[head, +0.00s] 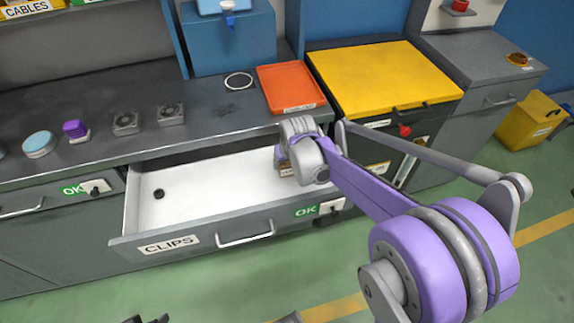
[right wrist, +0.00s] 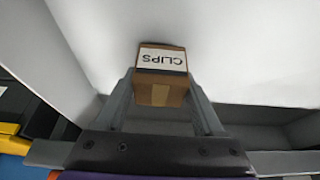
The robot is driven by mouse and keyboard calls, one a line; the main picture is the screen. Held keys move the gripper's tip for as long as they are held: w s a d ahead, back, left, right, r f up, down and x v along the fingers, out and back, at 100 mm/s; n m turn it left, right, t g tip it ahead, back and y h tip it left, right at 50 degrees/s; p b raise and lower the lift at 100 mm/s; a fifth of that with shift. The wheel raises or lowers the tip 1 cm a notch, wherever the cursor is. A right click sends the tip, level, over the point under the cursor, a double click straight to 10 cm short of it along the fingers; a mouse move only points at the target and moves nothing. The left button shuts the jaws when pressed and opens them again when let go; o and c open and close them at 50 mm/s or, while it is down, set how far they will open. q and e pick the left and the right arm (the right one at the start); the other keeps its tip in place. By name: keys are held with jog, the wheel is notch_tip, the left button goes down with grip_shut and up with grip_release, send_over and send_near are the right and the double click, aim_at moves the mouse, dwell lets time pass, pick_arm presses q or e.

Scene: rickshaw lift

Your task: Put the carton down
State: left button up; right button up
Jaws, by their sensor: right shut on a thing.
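The carton (right wrist: 160,68) is a small brown box with a white CLIPS label, upside down in the right wrist view. My right gripper (right wrist: 160,88) is shut on it, one finger on each side. In the head view the carton (head: 286,170) is mostly hidden behind my right wrist, at the right end of the open CLIPS drawer (head: 215,192). Whether it touches the drawer floor I cannot tell. My left gripper cannot be made out.
The white drawer floor is clear except for a small black round thing (head: 159,194) at its left. An orange tray (head: 291,88), fans (head: 126,122) and a white ring (head: 239,81) lie on the bench above. A yellow-topped cabinet (head: 385,78) stands to the right.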

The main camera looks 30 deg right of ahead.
jog(key=shift+f, duration=0.6)
jog(key=shift+f, duration=0.15)
jog(key=o, duration=1.6)
jog(key=shift+c, duration=0.2)
jog(key=shift+r, duration=0.4)
jog(key=p+v, duration=0.2)
jog(key=v, duration=0.9)
jog(key=shift+s+r, duration=0.25)
jog(key=shift+s, duration=0.05)
jog(key=shift+a, duration=0.1)
